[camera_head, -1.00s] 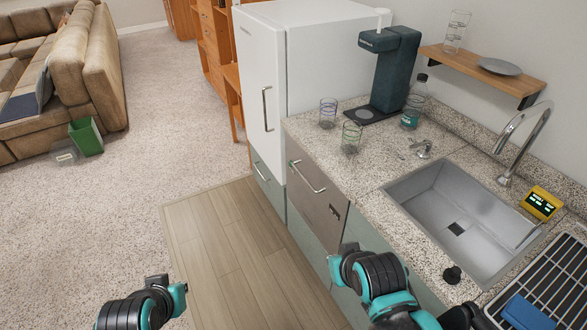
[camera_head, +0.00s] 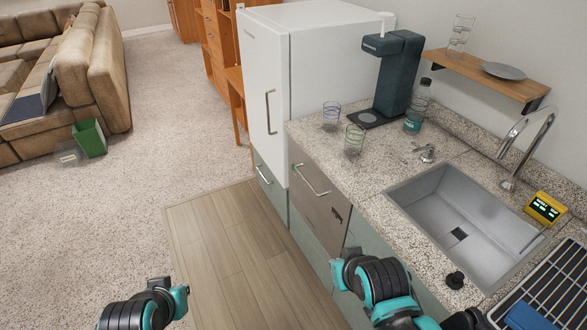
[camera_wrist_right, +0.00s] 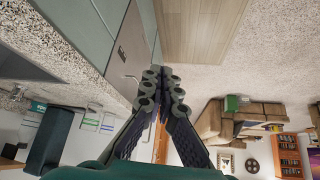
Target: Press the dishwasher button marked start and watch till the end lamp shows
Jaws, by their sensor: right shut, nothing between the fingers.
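The dishwasher (camera_head: 322,215) appears to be the brownish-grey front with a bar handle under the counter, beside the white fridge. A small dark panel (camera_head: 337,213) sits at its upper right; any start mark or end lamp is too small to read. The front also shows in the right wrist view (camera_wrist_right: 126,60), seen upside down. My right gripper (camera_wrist_right: 165,76) is shut and empty, its fingers pointing along the cabinet fronts; its distance from the dishwasher is unclear. The head view shows my arm links, but neither gripper.
The counter (camera_head: 372,172) holds two glasses, a dark drinks machine (camera_head: 396,75), a bottle and a sink (camera_head: 455,215). A yellow display device (camera_head: 545,208) stands beside the sink. The wooden floor (camera_head: 230,255) before the cabinets is clear. A sofa (camera_head: 95,65) stands far left.

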